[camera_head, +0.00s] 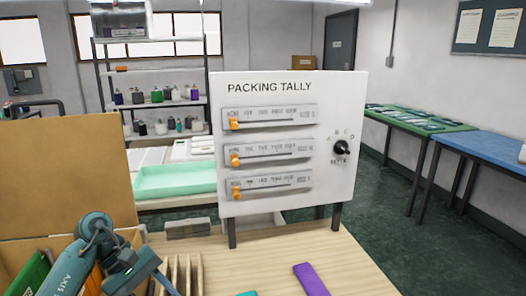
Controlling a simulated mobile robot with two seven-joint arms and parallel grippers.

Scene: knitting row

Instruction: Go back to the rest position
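My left arm comes in at the lower left, over an open cardboard box. Its end, with the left gripper (143,272), is beside a slotted wooden rack (197,272); the fingers are too small and hidden to tell open from shut. My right gripper is not in view. A white "PACKING TALLY" board (290,206) stands upright on the wooden table. It has three slider rows, each with an orange knob at the left end: top (234,125), middle (235,161), bottom (236,188). A black dial (341,148) sits at its right.
A purple block (310,279) and a teal piece (247,294) lie on the table (362,268) before the board. The cardboard box (65,165) has a raised flap and a green item (30,274) inside. The front right of the table is clear.

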